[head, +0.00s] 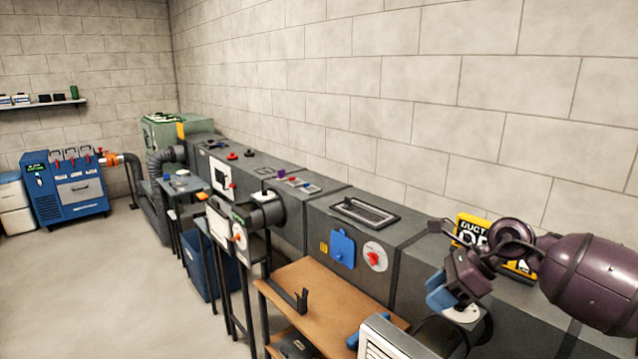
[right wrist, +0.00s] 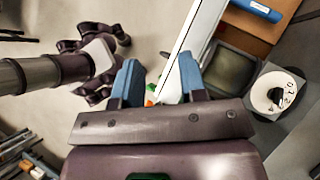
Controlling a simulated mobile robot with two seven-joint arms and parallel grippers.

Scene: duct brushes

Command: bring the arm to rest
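My right arm comes in from the right edge of the head view. Its dark purple right gripper (head: 441,296) points down and left, with blue fingertips, in front of the duct near a round port. In the right wrist view the two blue fingers of the right gripper (right wrist: 157,80) stand apart. No held object shows between them; a pale panel edge and the floor show beyond the gap. My left gripper is not clearly seen in either view.
A wooden bench (head: 322,285) with a black bracket (head: 301,300) stands below the grey duct (head: 300,228). A louvred panel (head: 385,340) is close below the right gripper. A yellow-black sign (head: 472,228) is behind the arm. A blue machine (head: 66,190) stands far left; the left floor is clear.

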